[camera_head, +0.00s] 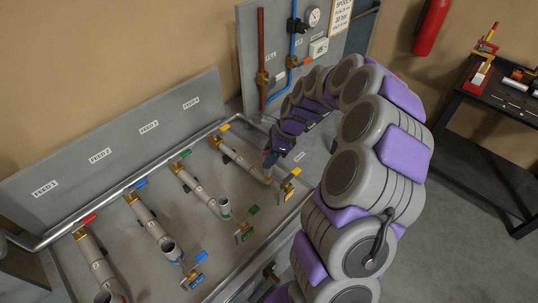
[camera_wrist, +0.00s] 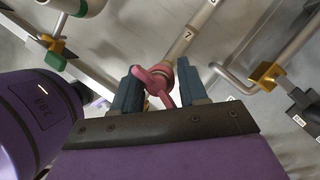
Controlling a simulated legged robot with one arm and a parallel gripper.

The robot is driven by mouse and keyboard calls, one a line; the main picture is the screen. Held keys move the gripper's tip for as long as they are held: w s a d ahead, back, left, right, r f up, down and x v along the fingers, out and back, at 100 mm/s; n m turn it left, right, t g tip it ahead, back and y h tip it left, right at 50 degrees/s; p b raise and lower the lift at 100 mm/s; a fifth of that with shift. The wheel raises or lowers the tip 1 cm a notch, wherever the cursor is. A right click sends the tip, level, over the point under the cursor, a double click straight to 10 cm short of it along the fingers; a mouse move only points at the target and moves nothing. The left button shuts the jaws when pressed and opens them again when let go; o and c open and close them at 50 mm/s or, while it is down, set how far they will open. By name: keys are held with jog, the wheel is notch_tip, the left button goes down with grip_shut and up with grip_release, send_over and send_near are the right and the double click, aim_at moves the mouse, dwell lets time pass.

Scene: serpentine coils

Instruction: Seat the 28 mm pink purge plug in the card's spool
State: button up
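In the wrist view my gripper (camera_wrist: 159,88) shows two blue-grey fingers standing apart. A gap seems to show toward the right finger; contact is unclear. Just beyond the plug is a brownish collar at the end of a grey pipe marked 7 (camera_wrist: 190,42). How far the plug sits in the pipe is hidden. In the head view my gripper (camera_head: 270,157) is small and dark, above the feed 4 pipe (camera_head: 245,166); the plug cannot be made out there.
Several grey feed pipes with brass valves and coloured handles line the grey bench (camera_head: 130,265). A green-rimmed pipe (camera_wrist: 85,8) and a brass valve (camera_wrist: 265,74) flank the gripper. An upright panel (camera_head: 290,50) with copper and blue pipes stands behind. A dark table (camera_head: 490,110) is at right.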

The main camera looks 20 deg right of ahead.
jog(key=o, duration=0.3)
jog(key=p+v, duration=0.1)
jog(key=v, duration=1.6)
jog(key=shift+d+r+p, duration=0.1)
jog(key=shift+d+p, duration=0.15)
jog(key=shift+p, duration=0.1)
jog(key=s+a+n+g+h+b, duration=0.2)
jog(key=s+a+n+b, duration=0.1)
jog(key=s+a+n, duration=1.15)
jog(key=s+a+f+n, duration=0.1)
jog(key=s+f+n, duration=0.1)
jog(key=s, duration=0.4)
jog(key=s+a+f+n+g+h+b, duration=0.1)
jog(key=s+f+n, duration=0.1)
jog(key=s, duration=0.4)
jog(key=s+a+f+n+h, duration=0.1)
jog(key=s+f+n, duration=0.1)
jog(key=s+n, duration=0.2)
jog(key=shift+s+g+b, duration=0.3)
jog(key=shift+s, duration=0.7)
